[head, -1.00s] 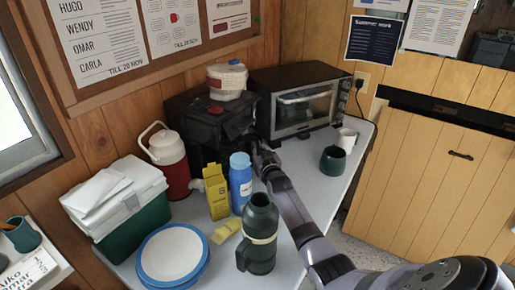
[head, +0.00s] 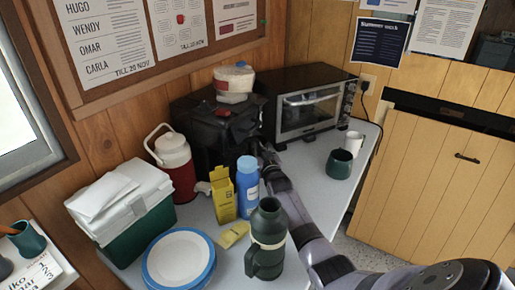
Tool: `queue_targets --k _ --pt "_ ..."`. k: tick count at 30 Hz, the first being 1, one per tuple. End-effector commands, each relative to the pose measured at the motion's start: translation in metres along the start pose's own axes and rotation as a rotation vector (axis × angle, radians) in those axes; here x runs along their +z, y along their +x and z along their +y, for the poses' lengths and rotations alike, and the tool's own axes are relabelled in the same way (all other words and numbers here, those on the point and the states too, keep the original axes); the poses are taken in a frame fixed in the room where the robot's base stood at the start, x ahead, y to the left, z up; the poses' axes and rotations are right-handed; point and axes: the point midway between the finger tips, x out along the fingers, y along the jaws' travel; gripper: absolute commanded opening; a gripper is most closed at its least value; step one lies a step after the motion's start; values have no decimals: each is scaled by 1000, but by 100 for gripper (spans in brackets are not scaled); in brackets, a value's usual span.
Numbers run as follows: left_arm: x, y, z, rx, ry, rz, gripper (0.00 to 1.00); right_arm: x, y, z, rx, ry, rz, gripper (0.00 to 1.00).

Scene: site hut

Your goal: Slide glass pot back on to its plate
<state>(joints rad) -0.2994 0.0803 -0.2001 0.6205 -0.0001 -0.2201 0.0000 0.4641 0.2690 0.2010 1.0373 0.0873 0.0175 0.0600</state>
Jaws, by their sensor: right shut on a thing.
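The black coffee machine (head: 198,128) stands against the wall at the back of the table. My right gripper (head: 258,152) is at its front right side, behind the blue bottle, at the end of my arm reaching in from the lower right. The gripper is shut on a dark thing at the machine's front, which I take to be the glass pot. The pot is small, dark and largely hidden by the bottle and gripper. The plate under it cannot be made out. My left gripper is not in view.
A blue bottle (head: 247,190), yellow carton (head: 223,197) and green flask (head: 267,240) stand close to my arm. A toaster oven (head: 312,108), white mug (head: 354,143) and green cup (head: 339,165) are to the right. A tub (head: 234,84) sits on the machine.

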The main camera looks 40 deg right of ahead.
Motion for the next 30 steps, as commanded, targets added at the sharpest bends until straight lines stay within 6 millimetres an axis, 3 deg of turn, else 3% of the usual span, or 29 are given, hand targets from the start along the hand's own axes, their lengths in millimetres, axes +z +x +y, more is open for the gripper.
queue_targets --k 9,10,20,30 --pt "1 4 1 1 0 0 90 3 0 0 0 1 4 0" --pt "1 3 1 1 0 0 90 2 0 0 0 1 4 10" --pt "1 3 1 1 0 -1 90 3 0 0 0 0 1 32" --pt "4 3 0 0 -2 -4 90 6 -2 0 0 -1 -3 32"
